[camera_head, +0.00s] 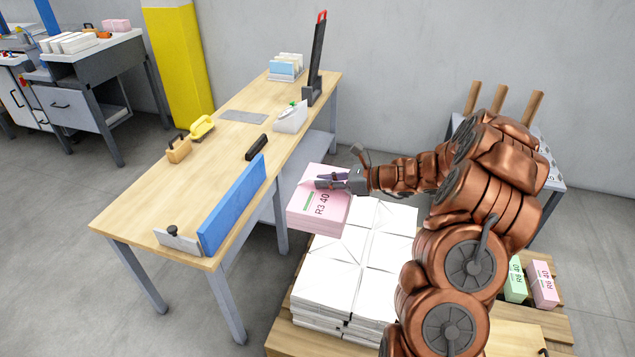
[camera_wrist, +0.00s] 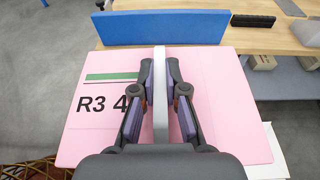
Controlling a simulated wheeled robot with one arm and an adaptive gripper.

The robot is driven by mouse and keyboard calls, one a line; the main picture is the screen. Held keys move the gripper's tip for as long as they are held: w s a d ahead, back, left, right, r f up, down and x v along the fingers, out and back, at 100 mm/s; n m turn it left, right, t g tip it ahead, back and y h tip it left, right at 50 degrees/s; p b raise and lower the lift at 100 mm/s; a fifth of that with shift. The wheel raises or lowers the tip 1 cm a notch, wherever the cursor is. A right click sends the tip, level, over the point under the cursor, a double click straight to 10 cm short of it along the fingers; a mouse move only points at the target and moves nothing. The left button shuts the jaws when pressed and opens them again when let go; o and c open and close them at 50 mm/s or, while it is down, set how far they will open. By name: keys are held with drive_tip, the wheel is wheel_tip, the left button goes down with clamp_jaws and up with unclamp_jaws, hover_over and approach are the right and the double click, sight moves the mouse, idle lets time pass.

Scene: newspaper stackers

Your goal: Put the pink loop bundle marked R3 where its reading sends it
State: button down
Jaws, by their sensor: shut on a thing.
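The pink loop bundle (camera_head: 317,207) is marked "R3 40" and has a green bar above the print. It also shows large in the wrist view (camera_wrist: 228,110), where part of its print is covered by my finger. A pale grey loop strap (camera_wrist: 160,110) runs up its middle. My gripper (camera_head: 326,181) is shut on this strap, with one finger on each side in the wrist view (camera_wrist: 160,70). The bundle looks level, at the far left corner of the white paper stacks (camera_head: 340,270). I cannot tell whether it touches them.
The wooden bench (camera_head: 135,205) left of the bundle carries a blue fence (camera_head: 232,203), a grey stop (camera_head: 178,241), a black block (camera_head: 257,147) and a file rack (camera_head: 285,68). Green (camera_head: 515,280) and pink (camera_head: 543,284) bundles sit right. A rack with wooden posts (camera_head: 500,98) stands behind my arm.

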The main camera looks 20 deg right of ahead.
drive_tip(key=s+d+f+b, duration=0.1)
drive_tip(key=d+f+b, duration=0.2)
drive_tip(key=f+b, duration=0.5)
drive_tip(key=s+d+f+b, duration=0.1)
drive_tip(key=d+f+b, duration=0.3)
drive_tip(key=f+b, duration=0.4)
drive_tip(key=s+d+f+b, duration=0.2)
drive_tip(key=d+f+b, duration=0.2)
drive_tip(key=f+b, duration=0.4)
wheel_tip(320, 180, down, 3)
drive_tip(key=shift+d+r, duration=0.1)
drive_tip(key=shift+d, duration=0.05)
drive_tip(key=shift+s+r+p, duration=0.1)
drive_tip(key=shift+r+p, duration=0.05)
drive_tip(key=shift+p, duration=0.2)
drive_tip(key=shift+d+p, duration=0.1)
drive_tip(key=shift+p, duration=0.25)
wheel_tip(320, 180, down, 8)
drive_tip(key=b, duration=0.1)
drive_tip(key=shift+f, duration=0.6)
idle(0.8)
drive_tip(key=c, duration=1.1)
unclamp_jaws()
drive_tip(key=shift+s, duration=0.1)
drive_tip(key=shift+c, duration=0.2)
drive_tip(key=shift+f, duration=0.1)
drive_tip(key=v, duration=1.2)
